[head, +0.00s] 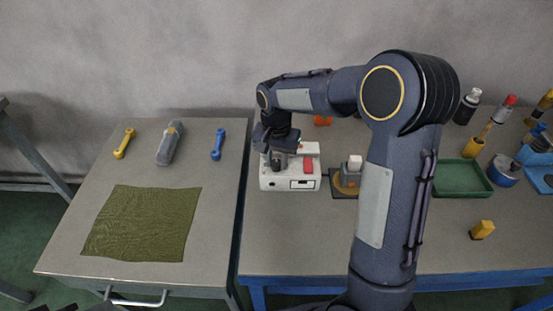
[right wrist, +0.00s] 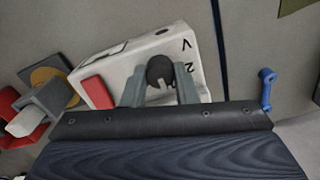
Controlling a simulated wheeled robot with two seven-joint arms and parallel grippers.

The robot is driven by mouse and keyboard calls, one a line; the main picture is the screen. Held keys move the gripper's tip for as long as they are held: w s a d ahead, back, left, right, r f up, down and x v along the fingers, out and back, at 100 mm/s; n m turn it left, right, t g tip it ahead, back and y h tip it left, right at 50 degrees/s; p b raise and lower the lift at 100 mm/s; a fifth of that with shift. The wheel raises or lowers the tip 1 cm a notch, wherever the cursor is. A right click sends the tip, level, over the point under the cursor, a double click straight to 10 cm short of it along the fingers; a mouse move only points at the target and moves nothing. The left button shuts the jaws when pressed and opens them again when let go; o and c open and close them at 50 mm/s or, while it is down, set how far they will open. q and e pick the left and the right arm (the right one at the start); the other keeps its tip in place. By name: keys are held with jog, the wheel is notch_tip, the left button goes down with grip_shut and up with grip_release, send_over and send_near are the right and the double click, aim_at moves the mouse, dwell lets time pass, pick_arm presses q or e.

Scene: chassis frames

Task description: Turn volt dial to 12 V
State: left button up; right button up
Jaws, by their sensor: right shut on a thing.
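A white power supply box (head: 291,183) stands near the left edge of the right table. It has a red block or switch (head: 308,165) on top and a small dark display on its front. In the right wrist view the box (right wrist: 120,62) shows the marks "V" and "2" beside a round black dial (right wrist: 160,70) with a pale pointer. My right gripper (head: 279,160) is over the left part of the box. In the right wrist view its fingers (right wrist: 160,88) are shut on the dial, one on each side. My left gripper is not in view.
An orange and grey device on a dark base (head: 345,182) stands right of the box. A green tray (head: 462,180), bottles and a yellow block (head: 482,230) are farther right. The left table holds a green cloth (head: 142,224), a yellow wrench (head: 124,143), a blue wrench (head: 218,145) and a grey tool (head: 170,143).

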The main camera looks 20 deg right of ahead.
aim_at(277, 162)
jog(key=o, duration=1)
notch_tip(277, 162, up, 8)
jog(key=shift+f, duration=0.1)
dwell(0.4)
